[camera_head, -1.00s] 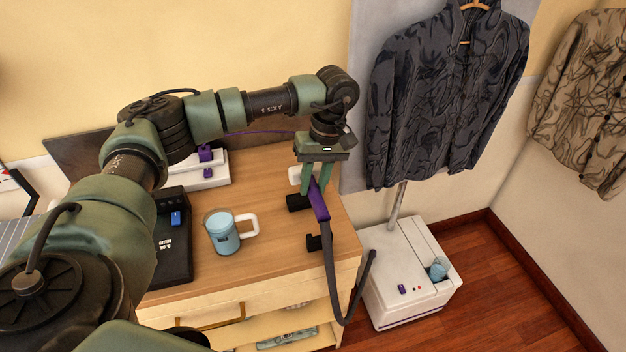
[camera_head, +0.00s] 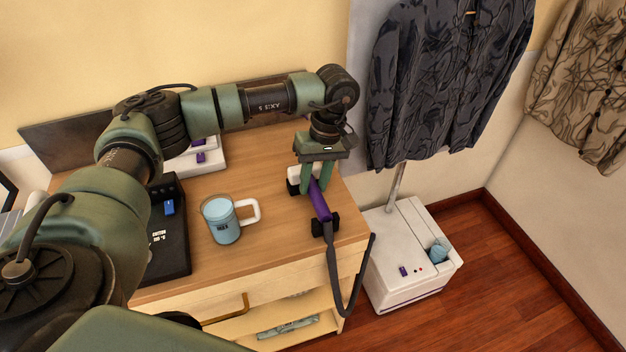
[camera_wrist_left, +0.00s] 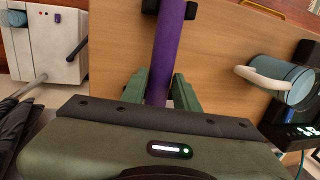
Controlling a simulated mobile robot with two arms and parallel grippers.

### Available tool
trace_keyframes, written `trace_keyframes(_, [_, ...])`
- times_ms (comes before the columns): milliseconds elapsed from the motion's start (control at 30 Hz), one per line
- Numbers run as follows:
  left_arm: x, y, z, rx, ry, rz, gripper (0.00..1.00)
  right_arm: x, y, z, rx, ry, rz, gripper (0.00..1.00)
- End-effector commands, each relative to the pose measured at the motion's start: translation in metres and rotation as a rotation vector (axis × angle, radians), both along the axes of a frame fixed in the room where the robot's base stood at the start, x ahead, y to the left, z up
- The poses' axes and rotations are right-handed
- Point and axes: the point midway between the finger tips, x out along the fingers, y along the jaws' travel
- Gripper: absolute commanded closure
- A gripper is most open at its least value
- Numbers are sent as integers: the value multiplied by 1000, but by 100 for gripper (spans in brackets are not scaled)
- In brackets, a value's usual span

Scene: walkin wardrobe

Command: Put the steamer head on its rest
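The steamer head has a purple handle (camera_head: 319,203), a white end (camera_head: 293,177) and a dark grey hose (camera_head: 332,275). My left gripper (camera_head: 317,190) points down with its green fingers on both sides of the handle, shut on it. The rest is a black two-part holder (camera_head: 332,224) on the dresser top. The handle lies in line with it, at or just above it. In the left wrist view, the purple handle (camera_wrist_left: 166,50) runs between black prongs (camera_wrist_left: 190,9); whether it touches them is unclear. My right gripper is out of view.
A glass mug of blue liquid (camera_head: 222,222) stands left of the rest on the wooden dresser (camera_head: 275,240). A black device (camera_head: 168,245) is farther left. The white steamer base (camera_head: 410,262) stands on the floor to the right, below a dark patterned shirt (camera_head: 445,85).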

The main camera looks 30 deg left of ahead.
Motion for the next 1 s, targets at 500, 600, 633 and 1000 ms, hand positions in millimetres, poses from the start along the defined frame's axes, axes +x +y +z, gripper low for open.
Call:
trace_keyframes(500, [3,-1,9,-1,-3,0,48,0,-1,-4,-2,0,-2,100])
trace_keyframes(600, [6,-3,24,-1,-4,0,48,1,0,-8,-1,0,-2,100])
trace_keyframes(633, [7,-3,30,-1,-4,0,48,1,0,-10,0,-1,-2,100])
trace_keyframes(1000, [14,-7,75,-1,-2,0,48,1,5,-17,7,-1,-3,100])
